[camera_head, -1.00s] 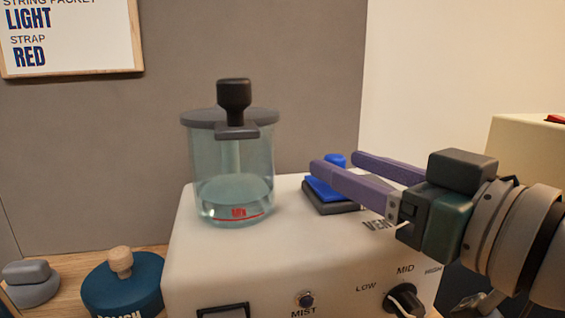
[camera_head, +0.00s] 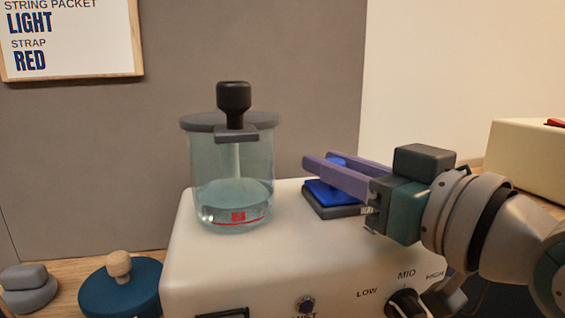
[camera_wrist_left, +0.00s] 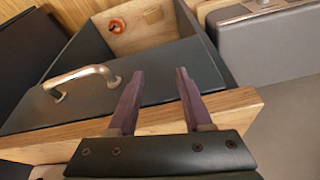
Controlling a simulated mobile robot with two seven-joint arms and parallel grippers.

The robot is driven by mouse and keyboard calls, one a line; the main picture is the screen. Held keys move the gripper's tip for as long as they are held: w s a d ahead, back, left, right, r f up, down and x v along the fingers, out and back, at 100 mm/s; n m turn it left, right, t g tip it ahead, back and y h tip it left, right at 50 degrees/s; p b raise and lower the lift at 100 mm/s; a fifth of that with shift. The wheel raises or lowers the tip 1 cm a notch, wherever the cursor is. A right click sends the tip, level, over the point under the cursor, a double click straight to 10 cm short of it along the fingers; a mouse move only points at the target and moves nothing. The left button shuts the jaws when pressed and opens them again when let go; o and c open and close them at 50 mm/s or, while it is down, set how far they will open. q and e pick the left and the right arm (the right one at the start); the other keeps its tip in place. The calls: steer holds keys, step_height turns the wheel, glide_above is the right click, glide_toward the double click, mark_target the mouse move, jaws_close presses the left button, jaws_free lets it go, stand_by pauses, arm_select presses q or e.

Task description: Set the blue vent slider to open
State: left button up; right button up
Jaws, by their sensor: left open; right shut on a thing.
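The blue vent slider (camera_head: 327,194) sits in a dark base on top of the cream machine (camera_head: 230,262). Its raised knob shows only in part behind my fingers. In the head view my right gripper (camera_head: 320,161) reaches in from the right, its purple fingers shut on the slider's knob. The gripper covers most of the VENT label and the right part of the base. In the left wrist view my left gripper (camera_wrist_left: 159,74) is open and empty, above a dark panel with a metal handle.
A clear jar (camera_head: 232,185) with a dark lid and knob stands left of the slider. The LOW–MID–HIGH dial (camera_head: 405,303) is on the machine's front. A blue lidded container (camera_head: 118,288) stands at lower left. A cream box (camera_head: 525,155) is at right.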

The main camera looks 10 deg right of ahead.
jaws_close()
stand_by(0.8)
